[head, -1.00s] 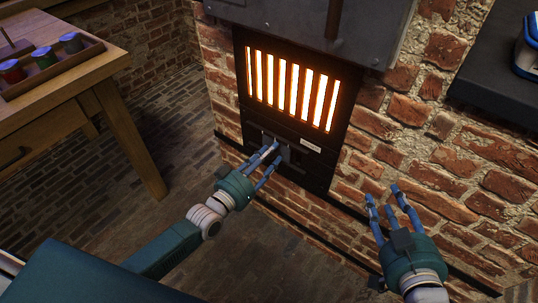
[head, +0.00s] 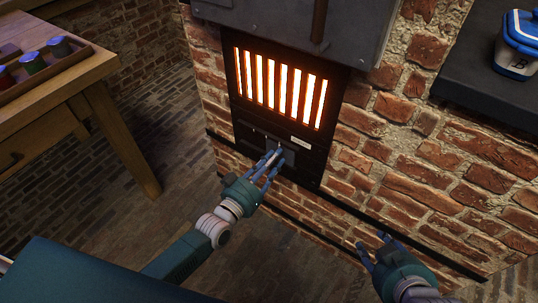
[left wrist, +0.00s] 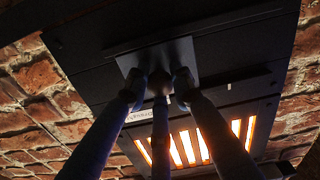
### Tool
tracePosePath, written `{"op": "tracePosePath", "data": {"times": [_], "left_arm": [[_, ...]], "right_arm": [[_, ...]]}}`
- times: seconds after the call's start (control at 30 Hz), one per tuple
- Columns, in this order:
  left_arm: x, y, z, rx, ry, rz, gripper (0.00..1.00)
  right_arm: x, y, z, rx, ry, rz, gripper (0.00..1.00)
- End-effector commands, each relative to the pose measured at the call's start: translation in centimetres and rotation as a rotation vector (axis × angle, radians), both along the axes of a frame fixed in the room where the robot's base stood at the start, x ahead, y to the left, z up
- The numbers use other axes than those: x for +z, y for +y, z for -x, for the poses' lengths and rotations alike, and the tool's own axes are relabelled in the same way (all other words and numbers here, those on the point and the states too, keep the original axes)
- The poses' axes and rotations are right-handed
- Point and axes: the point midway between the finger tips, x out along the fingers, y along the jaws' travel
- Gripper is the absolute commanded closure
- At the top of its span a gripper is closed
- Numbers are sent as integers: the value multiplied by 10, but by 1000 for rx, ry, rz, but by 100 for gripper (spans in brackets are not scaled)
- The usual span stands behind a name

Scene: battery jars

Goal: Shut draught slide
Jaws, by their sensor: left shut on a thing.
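The draught slide, a dark grey plate (head: 287,158) with a small knob, sits in the black furnace front (head: 240,117) below the glowing grate. My left gripper (head: 275,160) is shut on the knob. The left wrist view shows the fingers around the round knob (left wrist: 160,83), with the slide plate (left wrist: 125,58) behind it. The fingers partly hide the slide in the head view, so I cannot tell how much of the opening is covered. My right gripper (head: 372,243) is open and empty at the lower right, apart from the brickwork.
A small light label (head: 300,141) is right of the slide. Brick wall (head: 440,190) surrounds the furnace front. A dark shelf (head: 465,85) at right carries a blue-lidded jar (head: 520,45). A wooden table (head: 90,75) with coloured jars stands left. The brick floor between is clear.

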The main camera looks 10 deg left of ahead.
Motion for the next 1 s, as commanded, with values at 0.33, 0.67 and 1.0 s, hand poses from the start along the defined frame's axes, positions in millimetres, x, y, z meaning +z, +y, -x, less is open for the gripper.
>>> {"op": "tracePosePath", "data": {"times": [0.33,0.67,1.0], "left_arm": [[0,-6,2,-8,-1,3,69],[0,-4,2,-5,-1,1,57],[-2,11,44,-5,4,0,57]], "right_arm": [[-1,0,1,-1,4,1,60],[-1,0,1,0,3,1,60],[-1,0,0,-1,3,1,60]]}}
